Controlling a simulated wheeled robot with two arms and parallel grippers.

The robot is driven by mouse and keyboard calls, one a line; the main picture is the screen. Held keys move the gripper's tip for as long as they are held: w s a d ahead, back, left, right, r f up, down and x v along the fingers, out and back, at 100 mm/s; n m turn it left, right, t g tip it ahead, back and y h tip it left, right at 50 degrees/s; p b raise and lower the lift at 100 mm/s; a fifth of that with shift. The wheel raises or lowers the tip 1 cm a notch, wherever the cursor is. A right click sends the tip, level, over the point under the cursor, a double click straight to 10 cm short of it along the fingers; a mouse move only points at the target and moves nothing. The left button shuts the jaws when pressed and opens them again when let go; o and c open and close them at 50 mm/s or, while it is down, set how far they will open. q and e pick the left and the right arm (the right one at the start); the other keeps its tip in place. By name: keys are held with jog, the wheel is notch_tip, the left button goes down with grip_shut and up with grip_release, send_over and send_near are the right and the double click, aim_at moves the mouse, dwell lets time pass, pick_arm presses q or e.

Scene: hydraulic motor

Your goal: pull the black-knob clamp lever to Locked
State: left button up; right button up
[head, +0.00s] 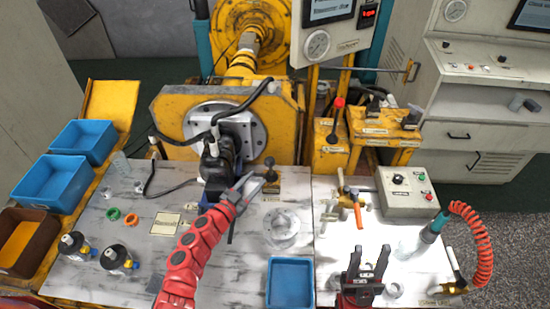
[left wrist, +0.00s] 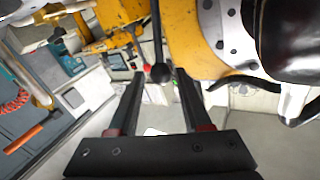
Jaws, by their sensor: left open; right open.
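The clamp lever's black knob (head: 269,161) stands up on a short rod from a small base (head: 270,182), right of the dark motor. My left gripper (head: 253,183) is open beside it, reaching in from the lower left. In the left wrist view the black knob (left wrist: 160,73) appears between the two fingertips of my left gripper (left wrist: 159,75), with its dark rod running up the picture; neither finger is clearly touching it. My right gripper (head: 370,252) is open and empty over the front right of the bench. Any Locked mark is unreadable.
The dark motor (head: 215,165) stands close left of the lever, with black hoses. A red-knob lever (head: 338,103) stands behind right. A clear round part (head: 281,228) and a blue tray (head: 290,258) lie in front. A control box (head: 405,190) stands right.

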aim_at(272, 162)
pick_arm(q)
jog(key=b+x, duration=0.1)
jog(key=x, duration=0.9)
jog(key=shift+w+d, duration=0.15)
jog(key=shift+d, duration=0.05)
jog(key=shift+b+x, duration=0.3)
jog(key=shift+x, duration=0.55)
grip_shut()
jog(key=shift+r, duration=0.15)
